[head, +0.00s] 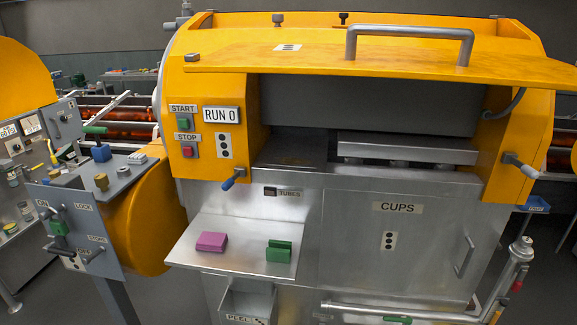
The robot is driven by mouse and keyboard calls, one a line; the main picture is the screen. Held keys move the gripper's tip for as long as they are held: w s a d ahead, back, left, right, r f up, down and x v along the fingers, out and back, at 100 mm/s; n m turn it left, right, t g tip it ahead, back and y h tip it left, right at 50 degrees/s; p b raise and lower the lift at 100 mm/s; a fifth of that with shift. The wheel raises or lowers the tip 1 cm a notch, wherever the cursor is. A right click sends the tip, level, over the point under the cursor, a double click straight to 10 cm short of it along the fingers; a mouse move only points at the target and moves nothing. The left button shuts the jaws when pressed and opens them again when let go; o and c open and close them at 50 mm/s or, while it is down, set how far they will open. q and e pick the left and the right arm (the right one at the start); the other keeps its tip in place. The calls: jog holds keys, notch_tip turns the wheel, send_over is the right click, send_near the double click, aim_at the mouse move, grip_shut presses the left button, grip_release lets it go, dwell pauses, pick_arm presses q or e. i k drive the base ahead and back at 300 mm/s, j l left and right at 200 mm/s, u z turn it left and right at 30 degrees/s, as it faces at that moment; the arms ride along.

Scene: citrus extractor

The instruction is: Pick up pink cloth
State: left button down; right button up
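A pink-purple folded block-like piece (212,242), which looks like the pink cloth, lies on the left half of a small metal shelf (190,252) on the front of the machine. A green piece (279,251) with a raised back edge sits on the same shelf to its right, apart from it. Neither of my grippers shows in the head view.
The orange machine's hood (390,57) with its metal handle stands raised over an open bay. A control panel with levers (75,235) is at the left. A peel chute (247,302) hangs below the shelf. Pipes (400,311) run along the lower right.

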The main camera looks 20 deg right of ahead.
aim_at(208, 240)
jog(key=i+j+z, duration=0.15)
jog(key=j, duration=0.35)
jog(key=i+j+z, duration=0.15)
jog(key=j, duration=0.35)
jog(key=i+j+z, duration=0.1)
jog(key=j, duration=0.45)
jog(key=i+j+z, duration=0.15)
jog(key=j, duration=0.35)
jog(key=j+z, duration=0.15)
jog(key=j, duration=0.4)
jog(key=i, duration=0.05)
